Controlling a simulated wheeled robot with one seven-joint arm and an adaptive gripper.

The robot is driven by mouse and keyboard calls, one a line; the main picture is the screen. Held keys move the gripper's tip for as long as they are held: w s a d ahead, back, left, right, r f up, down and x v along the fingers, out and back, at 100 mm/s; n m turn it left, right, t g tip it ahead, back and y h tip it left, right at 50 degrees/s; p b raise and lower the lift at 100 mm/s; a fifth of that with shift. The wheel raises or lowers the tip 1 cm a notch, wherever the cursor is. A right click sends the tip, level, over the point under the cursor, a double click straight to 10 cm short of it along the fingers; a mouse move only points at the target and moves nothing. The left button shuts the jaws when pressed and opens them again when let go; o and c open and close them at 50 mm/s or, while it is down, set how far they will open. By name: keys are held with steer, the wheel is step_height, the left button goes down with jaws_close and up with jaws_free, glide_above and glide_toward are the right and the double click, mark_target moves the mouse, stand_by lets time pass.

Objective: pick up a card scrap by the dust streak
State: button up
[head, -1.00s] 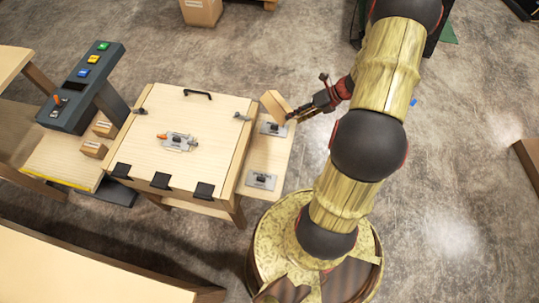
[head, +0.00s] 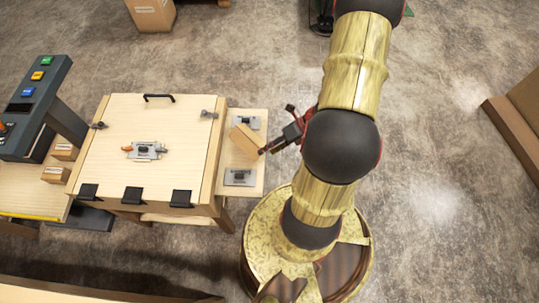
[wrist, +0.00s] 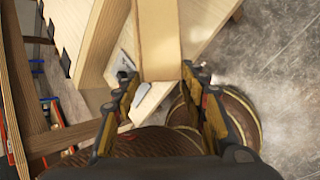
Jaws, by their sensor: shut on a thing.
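My gripper (head: 265,150) is shut on a plain tan block (head: 246,139), beside the right side of the wooden workstation. In the wrist view the block (wrist: 158,38) runs up and away from between my two fingers (wrist: 160,80). In the head view it overlaps the side shelf (head: 259,182), between two grey clamps; I cannot tell whether it touches the shelf. I cannot make out a card scrap or a dust streak in either current view. My arm hides part of the floor on the right.
The workstation's lidded top (head: 180,110) carries a clamp (head: 145,150) and a black handle. A button console (head: 36,95) and small boxes stand at left. A cardboard box (head: 152,14) is at the back, and a brown box (head: 515,120) at right. Floor between is mostly clear.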

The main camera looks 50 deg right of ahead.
steer(key=f+b, duration=0.1)
steer(key=f, duration=0.3)
steer(key=shift+s+a+b, duration=0.2)
steer(key=shift+b, duration=0.15)
steer(key=shift+r, duration=0.15)
steer(key=o, duration=0.9)
steer(key=shift+c, duration=0.2)
steer(key=shift+r, duration=0.1)
